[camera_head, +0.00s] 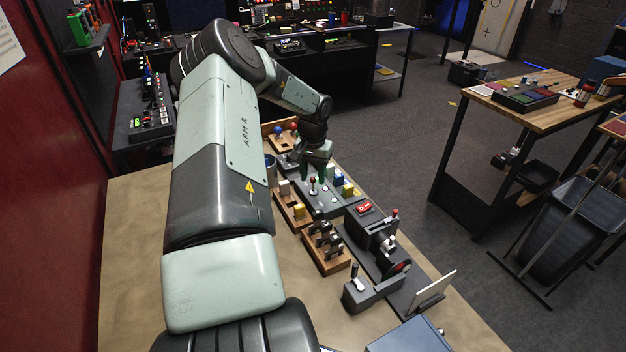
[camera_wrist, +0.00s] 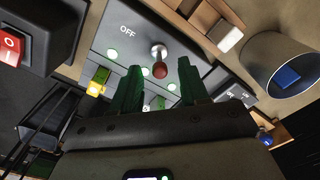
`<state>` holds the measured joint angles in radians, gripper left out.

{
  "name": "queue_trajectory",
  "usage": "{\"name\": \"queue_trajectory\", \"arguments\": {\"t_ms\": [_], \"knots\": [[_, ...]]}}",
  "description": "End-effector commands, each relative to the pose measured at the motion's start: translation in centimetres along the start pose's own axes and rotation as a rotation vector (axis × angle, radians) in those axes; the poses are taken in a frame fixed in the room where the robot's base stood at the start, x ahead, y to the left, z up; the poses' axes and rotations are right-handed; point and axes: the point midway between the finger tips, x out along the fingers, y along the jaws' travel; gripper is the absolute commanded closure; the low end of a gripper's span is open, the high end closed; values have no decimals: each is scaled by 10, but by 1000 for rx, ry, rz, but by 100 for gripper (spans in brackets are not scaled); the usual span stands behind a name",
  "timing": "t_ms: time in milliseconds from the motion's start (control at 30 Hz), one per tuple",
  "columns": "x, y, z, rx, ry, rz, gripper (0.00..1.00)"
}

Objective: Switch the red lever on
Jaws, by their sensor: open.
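The red lever (camera_wrist: 160,71) has a round red knob on a short metal stem and rises from a grey panel (camera_wrist: 100,45). In the wrist view it shows between the two green fingers of my gripper (camera_wrist: 160,64), which is open; I cannot tell whether either finger touches it. The word OFF is printed on the panel on one side of the stem, and the stem leans away from that label's far edge only slightly, if at all. In the head view my gripper (camera_head: 318,172) is over the grey panel (camera_head: 325,205), and the lever's red knob (camera_head: 313,179) shows just below it.
Lit green spots surround the lever on the panel. A red rocker switch (camera_wrist: 10,46) on a black box and a grey cup (camera_wrist: 288,68) with a blue block flank it. Wooden trays (camera_head: 326,252) with blocks and black levers stand nearer. The table's left part is clear.

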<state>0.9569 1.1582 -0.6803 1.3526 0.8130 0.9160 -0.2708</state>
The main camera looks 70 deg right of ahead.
Motion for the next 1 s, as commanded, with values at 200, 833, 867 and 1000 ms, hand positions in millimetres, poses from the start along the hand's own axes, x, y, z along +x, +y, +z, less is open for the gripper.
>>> {"name": "queue_trajectory", "arguments": {"t_ms": [200,833,867,1000], "knots": [[21,0,0,-1,-1,1,56],[22,0,0,-1,0,0,100],[22,0,0,-1,0,0,100],[23,-1,-1,-2,-7,5,100]]}}
